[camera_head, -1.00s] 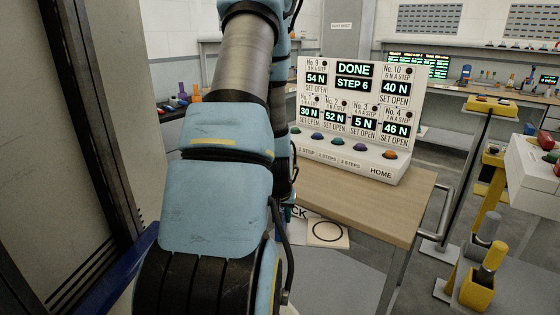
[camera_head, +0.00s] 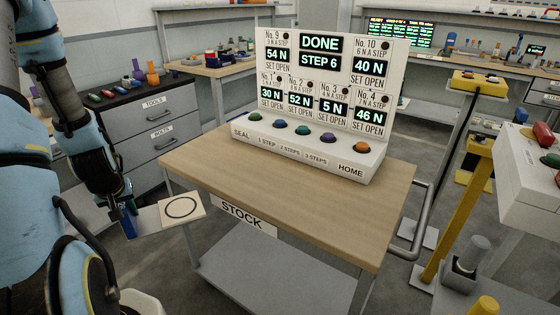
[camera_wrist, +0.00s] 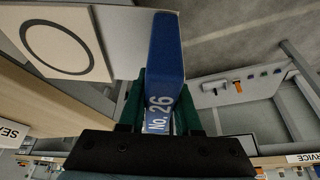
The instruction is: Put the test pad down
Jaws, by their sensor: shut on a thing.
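A blue block marked No. 26 (camera_wrist: 166,50), which I take to be the test pad, is between the green fingers of my gripper (camera_wrist: 162,112) in the wrist view. My gripper is shut on it. In the head view my gripper (camera_head: 122,203) hangs low at the left, pointing down, with the blue block (camera_head: 130,224) below it. A pale square plate with a black ring (camera_head: 181,209) is just right of the block. The plate also shows at the upper left of the wrist view (camera_wrist: 90,15). No contact between block and plate shows.
The wooden STOCK table (camera_head: 215,168) carries a white panel (camera_head: 330,70) reading DONE, STEP 6, with several buttons. A grey drawer cabinet (camera_head: 160,130) with tools stands behind at the left. Yellow posts (camera_head: 455,215) and a white console (camera_head: 530,180) are at the right.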

